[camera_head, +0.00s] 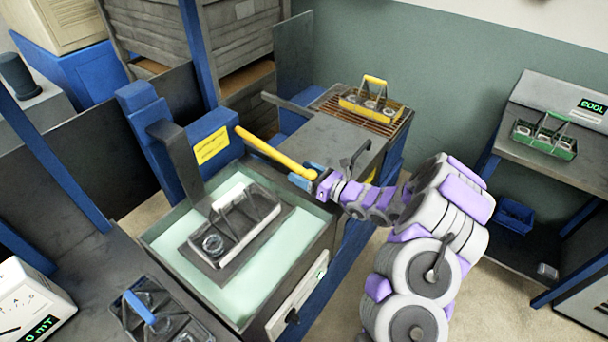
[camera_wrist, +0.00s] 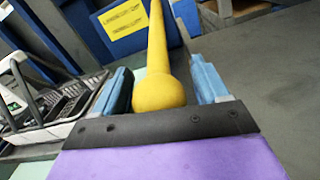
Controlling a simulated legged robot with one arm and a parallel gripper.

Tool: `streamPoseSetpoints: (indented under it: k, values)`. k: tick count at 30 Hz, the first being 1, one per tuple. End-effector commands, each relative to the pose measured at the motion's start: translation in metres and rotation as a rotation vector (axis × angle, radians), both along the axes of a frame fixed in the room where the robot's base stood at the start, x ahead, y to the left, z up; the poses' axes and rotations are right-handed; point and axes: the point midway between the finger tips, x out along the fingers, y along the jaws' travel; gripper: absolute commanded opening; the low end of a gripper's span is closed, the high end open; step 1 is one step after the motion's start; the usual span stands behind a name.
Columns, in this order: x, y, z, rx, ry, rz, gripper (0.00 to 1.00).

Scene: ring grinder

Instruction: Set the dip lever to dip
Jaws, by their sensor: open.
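The dip lever is a yellow bar (camera_head: 268,150) that slopes down to the right from a blue post beside the tank. Its round knob (camera_wrist: 158,93) shows in the wrist view between the two blue fingers. My gripper (camera_head: 303,177) is at the lever's knob end, with its fingers apart on either side of the knob. In the wrist view my gripper (camera_wrist: 160,88) shows a gap between the knob and the right finger; contact on the left is unclear. A grey carrier (camera_head: 233,231) with a ring in it sits on a platform over the pale green tank (camera_head: 190,298).
A yellow carrier (camera_head: 371,103) with rings stands on a rack at the back. A green carrier (camera_head: 545,138) is on the right shelf. A blue-handled carrier (camera_head: 163,312) stands at the lower left. The grey bench top (camera_head: 318,127) behind the lever is mostly clear.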

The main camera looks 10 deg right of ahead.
Motion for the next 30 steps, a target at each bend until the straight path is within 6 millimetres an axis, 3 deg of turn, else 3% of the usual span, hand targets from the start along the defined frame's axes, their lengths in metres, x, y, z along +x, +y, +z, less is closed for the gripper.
streamPoseSetpoints:
  k: [8,30]
  values:
    - [0.0012,0.0008,0.0003,0.000,0.000,-0.001,0.74]
    - [0.0020,-0.0001,0.0000,0.000,-0.001,-0.003,0.04]
